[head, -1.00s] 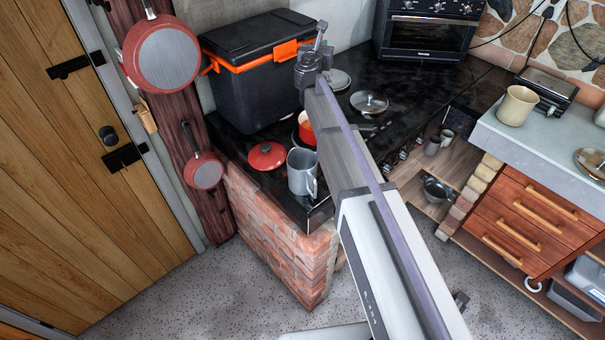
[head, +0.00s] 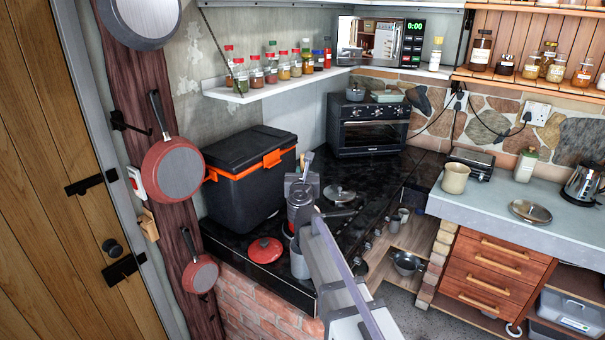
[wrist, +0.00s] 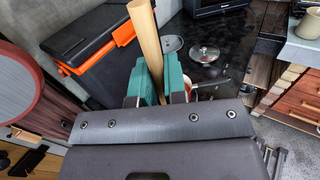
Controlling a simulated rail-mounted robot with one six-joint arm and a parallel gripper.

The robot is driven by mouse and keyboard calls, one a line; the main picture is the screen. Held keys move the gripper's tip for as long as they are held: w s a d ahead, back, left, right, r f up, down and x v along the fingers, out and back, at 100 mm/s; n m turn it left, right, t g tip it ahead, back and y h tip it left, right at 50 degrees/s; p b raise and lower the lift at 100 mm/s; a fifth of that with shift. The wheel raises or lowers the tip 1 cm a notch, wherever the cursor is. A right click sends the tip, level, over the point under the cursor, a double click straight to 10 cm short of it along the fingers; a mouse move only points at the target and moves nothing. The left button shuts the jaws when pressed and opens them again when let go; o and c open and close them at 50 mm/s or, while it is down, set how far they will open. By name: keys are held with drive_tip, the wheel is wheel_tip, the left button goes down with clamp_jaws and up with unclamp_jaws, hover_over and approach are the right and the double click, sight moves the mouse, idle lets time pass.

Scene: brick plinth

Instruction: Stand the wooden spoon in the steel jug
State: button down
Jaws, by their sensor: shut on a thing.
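The wooden spoon (wrist: 147,40) is between the green fingers of my gripper (wrist: 160,85) in the wrist view. Its pale handle stands up, slightly tilted, and its lower part is hidden behind the gripper. In the head view my gripper (head: 301,192) is over the black stovetop, with a bit of the spoon (head: 308,159) showing above it. The grey steel jug (head: 299,266) stands on the counter near its front edge, below my gripper in the picture. My arm covers part of the jug, and its inside is not visible.
A red lid (head: 265,250) lies left of the jug. A black cool box (head: 246,178) stands behind on the left. A glass lid (head: 339,194) lies further back, before the oven (head: 368,126). A red pan (head: 172,171) hangs at the left.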

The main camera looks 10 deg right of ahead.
drive_tip(key=f+b, duration=1.5)
drive_tip(key=shift+w+d, duration=0.2)
drive_tip(key=shift+w, duration=0.1)
drive_tip(key=c, duration=1.1)
unclamp_jaws()
drive_tip(key=v, duration=1)
drive_tip(key=shift+s, duration=0.35)
drive_tip(key=shift+a, duration=0.1)
